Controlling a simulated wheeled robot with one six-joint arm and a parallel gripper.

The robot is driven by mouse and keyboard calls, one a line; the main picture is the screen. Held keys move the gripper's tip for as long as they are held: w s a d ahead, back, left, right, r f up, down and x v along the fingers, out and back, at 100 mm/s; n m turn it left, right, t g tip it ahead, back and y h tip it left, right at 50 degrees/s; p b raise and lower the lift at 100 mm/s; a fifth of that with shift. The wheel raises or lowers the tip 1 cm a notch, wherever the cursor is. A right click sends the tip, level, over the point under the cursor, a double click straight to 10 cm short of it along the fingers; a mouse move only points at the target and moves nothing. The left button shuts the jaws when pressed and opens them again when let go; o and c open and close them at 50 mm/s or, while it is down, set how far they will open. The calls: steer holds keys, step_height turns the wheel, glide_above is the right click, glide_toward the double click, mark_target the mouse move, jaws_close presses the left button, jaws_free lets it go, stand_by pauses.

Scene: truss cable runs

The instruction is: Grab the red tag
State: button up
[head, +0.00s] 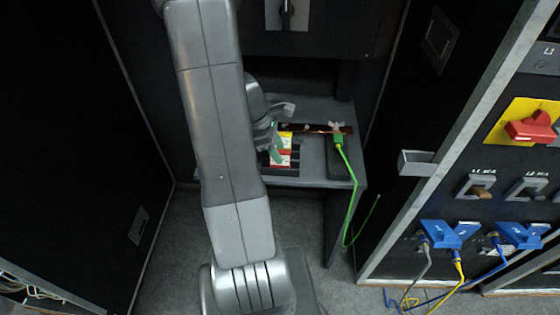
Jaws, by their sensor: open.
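A small red, yellow and white piece (282,158), which looks like the red tag, is on the grey shelf (312,108) at the back. A green patch covers its left part. My gripper (279,126) is open just above and left of it, with my arm coming down in front. Part of the gripper is hidden behind my arm. I cannot tell whether a finger touches the tag.
A green clamp (338,140) with a green cable sits on a copper-coloured bar (312,128) right of my gripper. The cable hangs over the shelf's front. A panel with a red switch (532,127) and blue connectors (448,234) stands right. A dark wall closes the left.

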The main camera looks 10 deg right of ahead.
steer(key=shift+x, duration=1.8)
steer(key=shift+d+r, duration=0.1)
steer(key=shift+d, duration=0.05)
jaws_close()
